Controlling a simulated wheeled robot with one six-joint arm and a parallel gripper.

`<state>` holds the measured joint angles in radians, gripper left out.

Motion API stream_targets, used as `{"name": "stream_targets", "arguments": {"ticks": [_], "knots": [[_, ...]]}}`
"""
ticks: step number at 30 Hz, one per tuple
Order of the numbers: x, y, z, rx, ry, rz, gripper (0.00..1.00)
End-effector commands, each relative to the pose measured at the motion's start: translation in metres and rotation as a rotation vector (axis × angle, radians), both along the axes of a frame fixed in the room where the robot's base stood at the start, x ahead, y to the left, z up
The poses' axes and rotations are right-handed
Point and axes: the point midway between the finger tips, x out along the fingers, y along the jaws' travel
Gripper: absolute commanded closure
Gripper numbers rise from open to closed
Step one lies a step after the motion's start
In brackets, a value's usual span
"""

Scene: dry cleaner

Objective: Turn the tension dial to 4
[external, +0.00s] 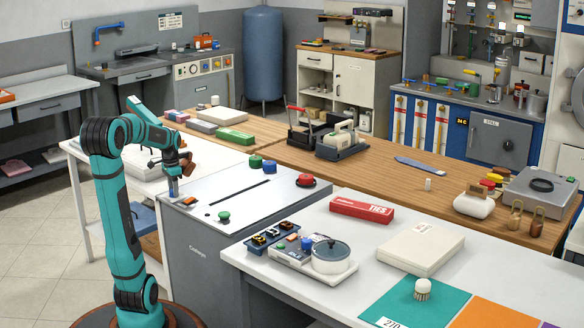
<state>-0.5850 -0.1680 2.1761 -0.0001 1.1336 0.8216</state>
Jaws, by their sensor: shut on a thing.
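My gripper (173,187) points straight down at the left end of the grey-white conveyor cabinet top (240,192). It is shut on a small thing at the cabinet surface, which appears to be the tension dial. The fingers hide most of it, and no numbers or pointer can be read at this size.
On the cabinet top are a green knob (223,216), a red button (306,180) and a dark slot (243,193). Green and blue knobs (262,164) stand at its back edge. A green box (235,136) lies on the wooden counter behind. The cabinet's middle is mostly clear.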

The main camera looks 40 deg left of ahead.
Motion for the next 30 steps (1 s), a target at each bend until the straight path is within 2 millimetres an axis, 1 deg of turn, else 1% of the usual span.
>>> {"name": "stream_targets", "arguments": {"ticks": [6,15,21,30], "knots": [[0.0004,0.0002,0.0007,0.001,-0.001,-0.198,0.86],[0.0004,0.0002,0.0007,0.002,-0.002,-0.421,0.86],[0.0004,0.0002,0.0008,0.002,-0.002,-0.513,0.86],[0.0004,0.0003,0.0008,0.002,-0.002,-0.567,0.86]]}}
